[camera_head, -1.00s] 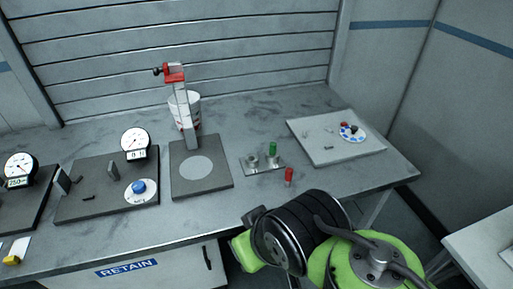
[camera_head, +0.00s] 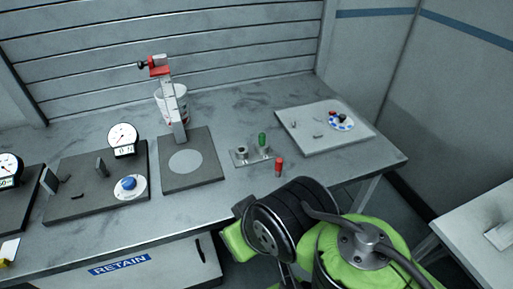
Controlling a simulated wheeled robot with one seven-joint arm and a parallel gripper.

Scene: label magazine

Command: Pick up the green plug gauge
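The green plug gauge (camera_head: 262,139) stands upright in a small metal holder (camera_head: 240,161) on the grey workbench, right of centre. Only its green upper part shows clearly. A red piece of similar size (camera_head: 279,167) stands on the bench just in front and to the right of the holder. My arm, green and black, is in the lower right, in front of the bench edge and apart from the gauge. My gripper's fingers are not visible.
A height stand with a red clamp (camera_head: 159,66) rises from a dark plate (camera_head: 205,176) left of the holder. A white cup (camera_head: 165,97) is behind it. A pale tray (camera_head: 299,147) with small parts lies to the right. Dial gauges (camera_head: 122,138) stand at left.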

